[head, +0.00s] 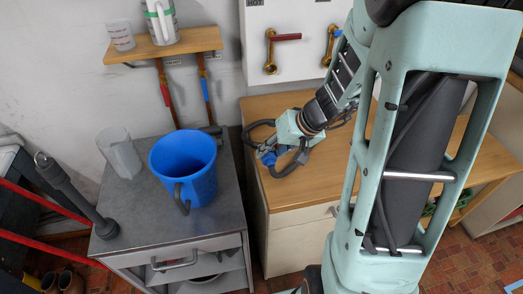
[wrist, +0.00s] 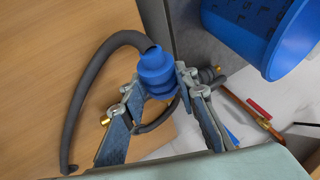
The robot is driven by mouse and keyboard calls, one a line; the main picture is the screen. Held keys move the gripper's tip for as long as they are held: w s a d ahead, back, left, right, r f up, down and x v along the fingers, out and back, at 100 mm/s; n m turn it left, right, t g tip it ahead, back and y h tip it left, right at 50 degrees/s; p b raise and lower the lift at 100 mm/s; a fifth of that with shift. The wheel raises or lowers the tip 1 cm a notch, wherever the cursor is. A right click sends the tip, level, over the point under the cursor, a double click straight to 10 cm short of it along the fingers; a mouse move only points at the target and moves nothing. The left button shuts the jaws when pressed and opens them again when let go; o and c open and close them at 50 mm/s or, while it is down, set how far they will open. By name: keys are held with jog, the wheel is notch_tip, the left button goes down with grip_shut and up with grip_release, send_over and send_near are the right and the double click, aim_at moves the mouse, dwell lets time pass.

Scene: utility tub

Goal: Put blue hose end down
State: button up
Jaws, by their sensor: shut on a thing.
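The blue hose end (head: 268,158) is a short ribbed blue fitting on a dark grey hose. In the wrist view the blue hose end (wrist: 157,72) sits between my gripper's fingertips (wrist: 160,86), which are shut on it from both sides. The grey hose (wrist: 88,88) curves away from it in a loop. In the head view my gripper (head: 274,155) is over the left part of the wooden worktop (head: 310,192). I cannot tell whether the hose end touches the wood.
A blue bucket (head: 182,165) and a translucent jug (head: 120,155) stand on the grey cabinet top (head: 140,215) to the left. Wall taps with red (head: 287,37) and blue handles are behind. The worktop front is clear.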

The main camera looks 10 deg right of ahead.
aim_at(259, 168)
jog(key=shift+x, duration=0.8)
jog(key=f, duration=0.1)
jog(key=f+b, duration=0.1)
jog(key=f, duration=0.1)
jog(key=shift+w+a+f+b, duration=0.15)
jog(key=shift+w+a+b, duration=0.1)
jog(key=shift+w+b, duration=0.15)
jog(key=shift+f, duration=0.15)
jog(key=shift+s+f+b, duration=0.1)
jog(key=shift+f+b, duration=0.55)
jog(key=shift+b, duration=0.35)
jog(key=o, duration=1.2)
jog(key=shift+f, duration=0.1)
